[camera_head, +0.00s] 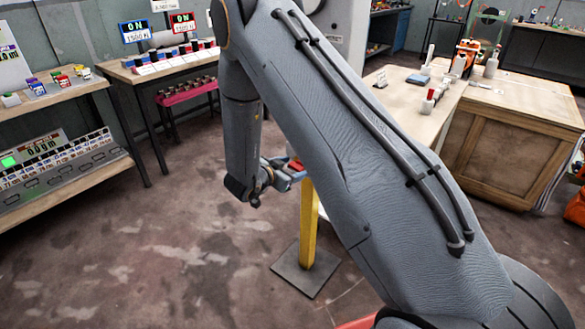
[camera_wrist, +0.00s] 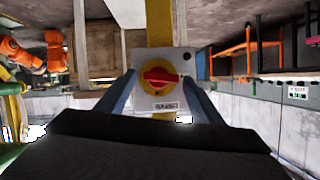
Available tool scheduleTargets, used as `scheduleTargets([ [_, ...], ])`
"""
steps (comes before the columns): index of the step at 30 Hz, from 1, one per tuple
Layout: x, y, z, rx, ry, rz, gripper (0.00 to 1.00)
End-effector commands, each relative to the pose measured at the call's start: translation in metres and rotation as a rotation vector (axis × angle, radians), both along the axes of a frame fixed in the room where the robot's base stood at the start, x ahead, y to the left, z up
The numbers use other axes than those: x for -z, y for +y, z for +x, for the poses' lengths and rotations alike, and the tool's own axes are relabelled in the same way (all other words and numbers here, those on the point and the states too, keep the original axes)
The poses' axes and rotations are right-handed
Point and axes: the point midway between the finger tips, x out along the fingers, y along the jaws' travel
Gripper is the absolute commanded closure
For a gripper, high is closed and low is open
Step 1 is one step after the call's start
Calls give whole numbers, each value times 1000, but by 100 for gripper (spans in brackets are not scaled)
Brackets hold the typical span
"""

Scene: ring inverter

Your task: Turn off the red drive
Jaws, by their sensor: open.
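Two displays stand on the bench at the back left, one with a blue frame (camera_head: 135,31) and one with a red frame (camera_head: 182,22). Both read ON with a number near 1500 below. A red rotary knob (camera_wrist: 160,77) sits on a light grey switch box (camera_wrist: 173,60) on a yellow post (camera_head: 308,225). In the wrist view the knob's grip bar lies roughly level. My gripper (camera_head: 284,172) is open at the box, its blue fingers on either side of the knob (camera_wrist: 160,88). Contact cannot be told. The box's label is too small to read.
The post stands on a square floor plate (camera_head: 305,270). A shelf unit (camera_head: 65,180) with instruments is at the left. A wooden workbench (camera_head: 510,150) with small items is at the right.

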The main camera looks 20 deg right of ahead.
Motion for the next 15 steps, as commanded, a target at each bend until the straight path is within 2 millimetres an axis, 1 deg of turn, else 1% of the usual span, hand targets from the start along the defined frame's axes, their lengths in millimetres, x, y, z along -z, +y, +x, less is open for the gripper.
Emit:
scheduleTargets([
  [2,0,0,0,0,0,0,41],
  [6,0,0,0,0,0,0,64],
  [9,0,0,0,0,0,0,80],
  [15,0,1,0,0,33,-23,80],
])
